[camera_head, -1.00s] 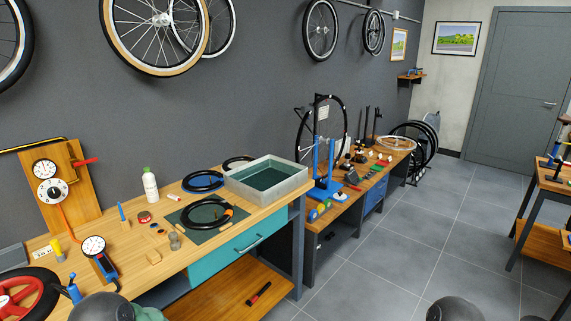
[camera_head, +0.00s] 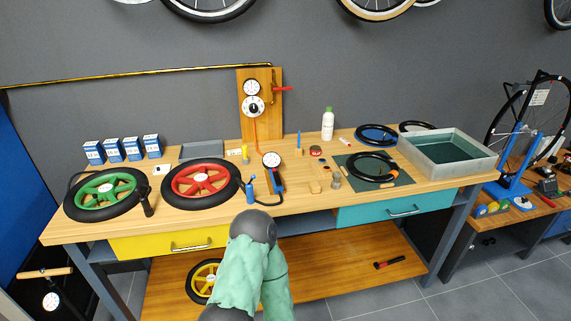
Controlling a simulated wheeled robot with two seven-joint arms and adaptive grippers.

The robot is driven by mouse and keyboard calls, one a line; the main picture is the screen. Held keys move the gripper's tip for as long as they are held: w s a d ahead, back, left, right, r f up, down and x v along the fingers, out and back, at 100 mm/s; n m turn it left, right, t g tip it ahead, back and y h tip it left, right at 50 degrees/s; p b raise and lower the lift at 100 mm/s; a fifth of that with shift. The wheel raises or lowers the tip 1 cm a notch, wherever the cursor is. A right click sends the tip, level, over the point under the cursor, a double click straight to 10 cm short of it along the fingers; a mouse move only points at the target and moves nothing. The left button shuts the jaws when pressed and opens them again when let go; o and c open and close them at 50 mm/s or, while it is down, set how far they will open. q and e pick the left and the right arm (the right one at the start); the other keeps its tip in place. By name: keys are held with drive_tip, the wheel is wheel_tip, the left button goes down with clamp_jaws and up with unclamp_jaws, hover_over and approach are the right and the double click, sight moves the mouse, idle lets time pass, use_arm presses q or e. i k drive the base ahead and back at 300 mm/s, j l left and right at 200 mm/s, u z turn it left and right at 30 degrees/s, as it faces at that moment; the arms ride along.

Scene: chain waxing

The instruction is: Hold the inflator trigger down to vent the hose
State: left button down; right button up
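The inflator (camera_head: 276,184) lies on the workbench right of the red-rimmed wheel, with a blue and dark body and a round white dial (camera_head: 271,160) at its upper end. A thin dark hose (camera_head: 268,203) curves by its lower end near a small blue upright part (camera_head: 250,190). The trigger is too small to make out clearly. A green and dark grey arm of mine rises at the bottom centre, below the inflator and apart from it. Neither gripper's fingers show.
The workbench (camera_head: 325,198) also holds a red-rimmed wheel (camera_head: 196,182), a green-rimmed wheel (camera_head: 106,190), several blue boxes, a wooden gauge board (camera_head: 262,124), a white bottle (camera_head: 327,124), a dark mat with a tire, and a metal basin (camera_head: 484,166). A lower shelf (camera_head: 335,282) sits beneath.

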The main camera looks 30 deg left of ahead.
sight(277, 180)
drive_tip(key=u, duration=1.15)
drive_tip(key=i+l+z, duration=0.2)
drive_tip(key=i+l, duration=0.7)
